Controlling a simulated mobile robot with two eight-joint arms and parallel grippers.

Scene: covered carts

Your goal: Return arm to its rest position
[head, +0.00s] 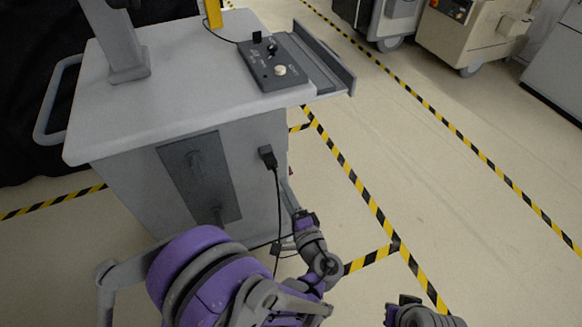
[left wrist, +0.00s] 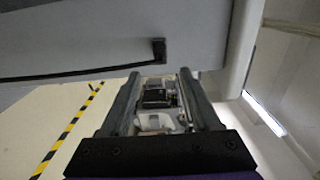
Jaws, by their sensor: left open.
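My left arm comes up from the bottom of the head view, with purple and grey links. Its gripper (head: 287,192) is beside the grey cart's side wall, below and right of a black plug (head: 267,155). In the left wrist view the two fingers (left wrist: 160,78) are apart with nothing held between them. The plug (left wrist: 158,50) sits in the cart wall beyond the fingertips, apart from them. Its black cable hangs down toward the floor in the head view. Part of my right arm shows at the lower right of the head view; no right fingers can be made out.
The grey cart (head: 180,95) carries a control box (head: 272,65) with knobs and has a side rail (head: 325,60). Yellow-black tape (head: 365,195) marks the floor. Beige machines (head: 470,35) stand at the back right. The floor right of the cart is clear.

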